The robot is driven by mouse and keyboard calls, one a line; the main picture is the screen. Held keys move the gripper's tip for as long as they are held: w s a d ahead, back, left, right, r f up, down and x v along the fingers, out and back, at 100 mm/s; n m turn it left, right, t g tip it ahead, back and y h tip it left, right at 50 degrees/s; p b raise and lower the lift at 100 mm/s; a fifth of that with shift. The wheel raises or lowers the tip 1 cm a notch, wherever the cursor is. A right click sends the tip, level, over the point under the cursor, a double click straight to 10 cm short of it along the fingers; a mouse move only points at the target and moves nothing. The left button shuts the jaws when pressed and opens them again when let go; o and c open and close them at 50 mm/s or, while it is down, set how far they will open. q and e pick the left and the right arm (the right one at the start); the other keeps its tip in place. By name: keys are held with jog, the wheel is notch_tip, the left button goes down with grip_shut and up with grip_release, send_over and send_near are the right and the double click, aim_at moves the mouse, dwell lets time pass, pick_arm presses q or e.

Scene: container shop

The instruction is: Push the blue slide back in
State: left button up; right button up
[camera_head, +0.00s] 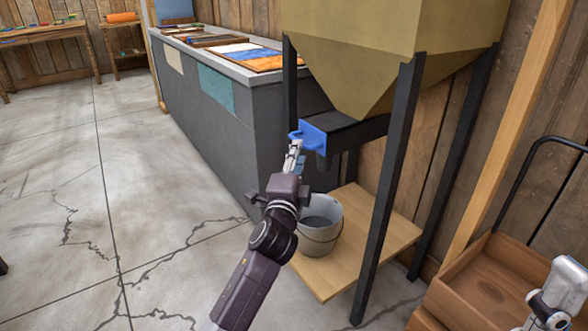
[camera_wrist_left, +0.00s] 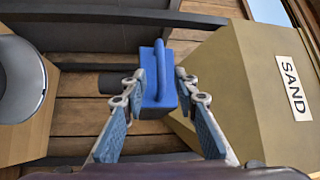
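The blue slide (camera_head: 312,135) with its loop handle sits under the tan sand hopper (camera_head: 395,45), at the front end of a dark chute (camera_head: 350,132). In the left wrist view the blue slide (camera_wrist_left: 158,80) is in the middle, its handle facing me. My left gripper (camera_head: 295,148) is at the handle. In the wrist view its two fingers (camera_wrist_left: 160,88) are spread, one on each side of the handle; I cannot tell whether they touch it. My right gripper (camera_head: 555,295) is at the lower right, far from the slide, its fingers unclear.
A grey bucket (camera_head: 319,225) stands below the chute on a wooden shelf (camera_head: 380,235) between the black hopper legs (camera_head: 388,190). A grey counter (camera_head: 215,105) is behind on the left. A wooden cart (camera_head: 490,285) is at right. The floor at left is clear.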

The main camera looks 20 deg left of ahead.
pick_arm(q)
jog(key=s, duration=0.5)
jog(key=shift+s+d+f, duration=0.35)
jog(key=shift+d, duration=0.05)
